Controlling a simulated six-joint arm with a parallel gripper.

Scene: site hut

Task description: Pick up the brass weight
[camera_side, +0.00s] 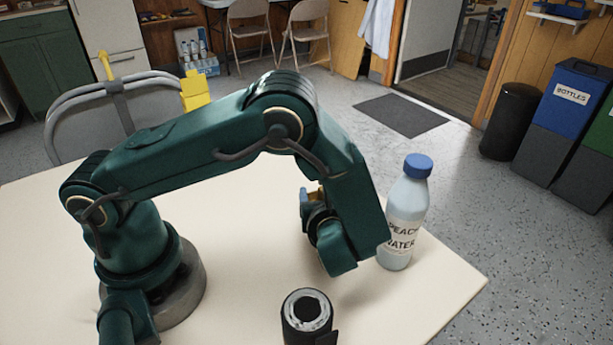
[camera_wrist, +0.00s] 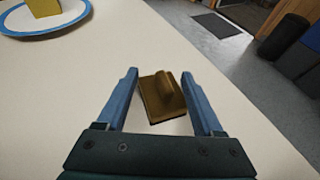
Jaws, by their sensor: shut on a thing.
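In the side view my gripper (camera_side: 310,205) is partly hidden by my own arm, and only a small brassy patch shows by the blue finger. The wrist view shows pale table top around the weight. I cannot tell whether the weight touches the table or hangs just above it.
A peach water bottle (camera_side: 405,215) with a blue cap stands just right of my forearm. A black cylinder with a grey ring top (camera_side: 307,318) stands at the table's front. A blue-rimmed plate (camera_wrist: 40,30) bears a yellow thing (camera_wrist: 44,7). The table (camera_side: 430,290) ends at the right.

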